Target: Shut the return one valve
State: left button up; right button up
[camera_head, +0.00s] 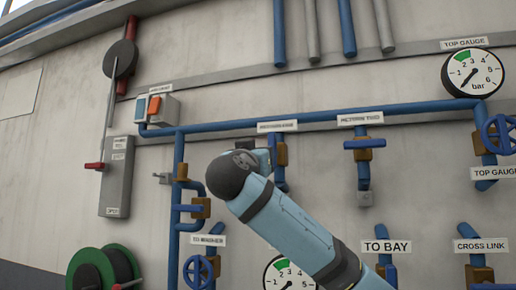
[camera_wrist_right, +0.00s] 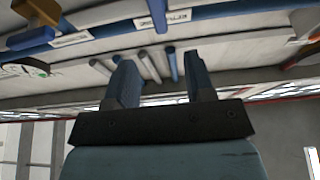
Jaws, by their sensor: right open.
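The return one valve sits below its small, blurred label (camera_head: 277,126) in the head view. Its brass body (camera_head: 281,176) shows just right of my dark wrist joint. My arm hides part of its handle, so I cannot tell how the handle stands. My right arm comes in from the lower right and ends in front of this valve. In the head view its gripper is hidden behind the wrist. In the right wrist view my right gripper (camera_wrist_right: 157,60) is open, its two fingers apart with nothing held between them. My left gripper is not in view.
The return two valve (camera_head: 365,144) stands to the right with its blue handle across the pipe. A blue horizontal pipe (camera_head: 230,125) runs above. A switch box (camera_head: 160,107), a hose reel (camera_head: 104,268) and the top gauge (camera_head: 473,74) are on the wall.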

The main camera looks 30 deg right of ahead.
aim_at(272, 144)
jog(key=p+x, duration=0.5)
jog(key=x, duration=0.7)
jog(key=shift+w+d+r, duration=0.1)
jog(key=shift+d+r, duration=0.25)
jog(key=shift+w+d, duration=0.3)
grip_shut()
